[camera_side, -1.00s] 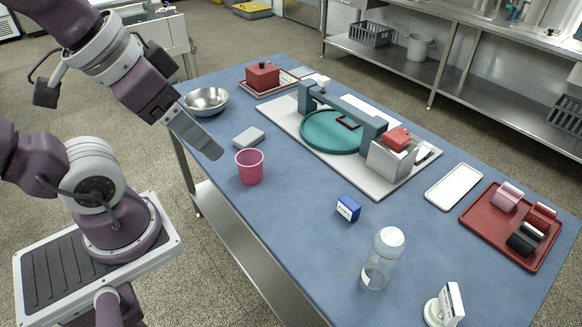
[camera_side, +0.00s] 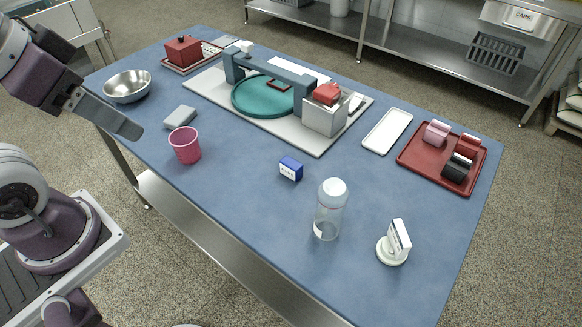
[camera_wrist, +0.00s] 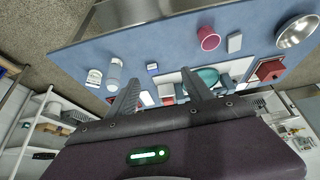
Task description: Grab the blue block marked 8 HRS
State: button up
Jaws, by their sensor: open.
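The small blue block (camera_side: 291,168) with a white label lies on the blue table, between the pink cup (camera_side: 185,145) and the clear bottle (camera_side: 329,208). Its label text is too small to read. In the wrist view the block (camera_wrist: 153,69) shows beyond my fingers, toward the picture's top. My gripper (camera_side: 138,132) is at the table's left side, above the table edge, well apart from the block. In the wrist view my gripper's two fingers (camera_wrist: 158,82) are spread apart with nothing held between them.
A grey press with a teal disc (camera_side: 266,95) stands on a pale board behind the block. A steel bowl (camera_side: 128,86) and grey slab (camera_side: 180,117) are at left. A white stand (camera_side: 394,243) and red tray (camera_side: 441,158) are at right. The table around the block is clear.

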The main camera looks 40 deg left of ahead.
jog(key=w+d+f+n+g+h, duration=0.2)
jog(key=w+f+n+g+h, duration=0.15)
jog(key=w, duration=0.55)
jog(key=w+d+f+n+g+h, duration=0.2)
jog(key=w+n+g, duration=0.15)
jog(key=w, duration=0.55)
jog(key=w+f+n+h, duration=0.3)
jog(key=w+f+n, duration=0.1)
jog(key=w+f, duration=0.35)
jog(key=n+t+h, duration=0.1)
jog(key=n+h, duration=0.4)
jog(key=n, duration=0.2)
send_near(300, 172)
jog(key=d, duration=0.2)
jog(key=shift+w+d, duration=0.2)
jog(key=shift+d, duration=0.2)
jog(key=shift+f, duration=0.3)
jog(key=x, duration=0.7)
jog(key=shift+s+f, duration=0.2)
jog(key=shift+f, duration=0.05)
grip_shut()
